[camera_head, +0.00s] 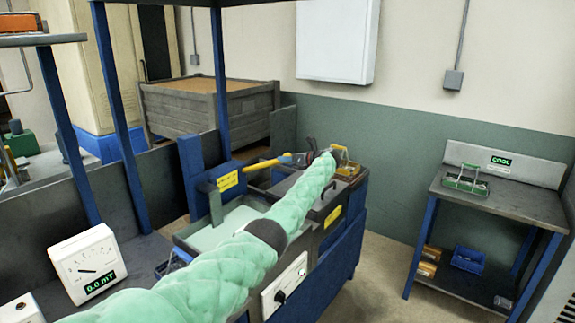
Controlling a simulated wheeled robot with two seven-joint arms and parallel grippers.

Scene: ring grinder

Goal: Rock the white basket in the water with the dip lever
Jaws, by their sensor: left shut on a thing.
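The dip lever (264,164) is a yellow bar that runs right from a blue post with a yellow label. My left gripper (304,158) is at the lever's far right end and shut on it; its fingertips are small and dark here. My green-sleeved left arm crosses the view from the bottom left and covers part of the tanks. A tank of pale green water (222,230) stands below the lever, left of my arm. I cannot make out the white basket; my arm may hide it. My right gripper is not in view.
A small basket with yellow-orange contents (345,165) stands at the bench's far end. A side table (500,205) marked COOL holds a green-handled basket (466,182). A white meter (87,264) stands at left. Blue posts rise at left and centre. Floor between bench and table is clear.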

